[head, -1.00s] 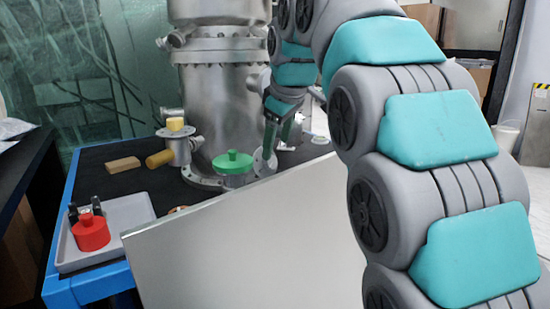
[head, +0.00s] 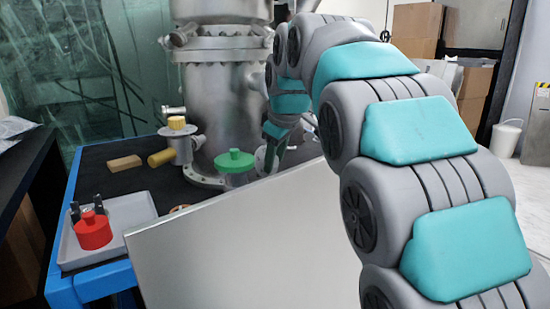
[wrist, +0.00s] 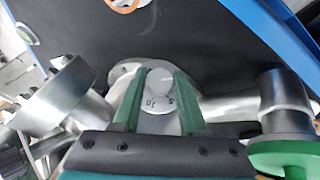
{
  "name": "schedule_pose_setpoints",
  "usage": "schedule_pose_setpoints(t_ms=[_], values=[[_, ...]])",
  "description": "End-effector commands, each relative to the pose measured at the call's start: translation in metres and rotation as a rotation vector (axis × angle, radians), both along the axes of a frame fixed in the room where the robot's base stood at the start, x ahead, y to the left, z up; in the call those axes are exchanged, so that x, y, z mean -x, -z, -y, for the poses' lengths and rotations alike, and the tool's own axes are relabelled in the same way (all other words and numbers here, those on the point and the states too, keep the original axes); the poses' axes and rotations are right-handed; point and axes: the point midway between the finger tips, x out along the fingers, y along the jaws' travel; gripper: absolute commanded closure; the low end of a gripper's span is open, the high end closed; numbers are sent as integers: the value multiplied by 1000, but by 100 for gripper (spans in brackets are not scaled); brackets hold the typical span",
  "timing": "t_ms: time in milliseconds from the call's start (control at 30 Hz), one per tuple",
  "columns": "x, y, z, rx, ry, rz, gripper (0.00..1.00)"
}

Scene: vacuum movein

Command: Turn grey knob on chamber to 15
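The two green fingers of my gripper (wrist: 161,72) stand apart, one on either side of the dial. I see no clear contact, and the fingers hide parts of its edge. In the head view, my gripper (head: 272,155) is low at the right front of the tall metal chamber (head: 222,100). The knob is mostly hidden there.
A green-capped part (head: 235,160) stands close left of my gripper. A red-capped part (head: 93,230) sits in a grey tray (head: 140,208). A large pale panel (head: 240,250) blocks the front.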

Motion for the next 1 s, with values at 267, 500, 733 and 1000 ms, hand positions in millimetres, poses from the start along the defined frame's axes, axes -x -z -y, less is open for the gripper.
schedule_pose_setpoints(t_ms=[267,500,733,1000], values=[[0,0,0,0,0,0,91],[0,0,0,0,0,-1,100],[0,-2,0,-18,9,-19,100],[-2,-3,1,-106,58,-124,100]])
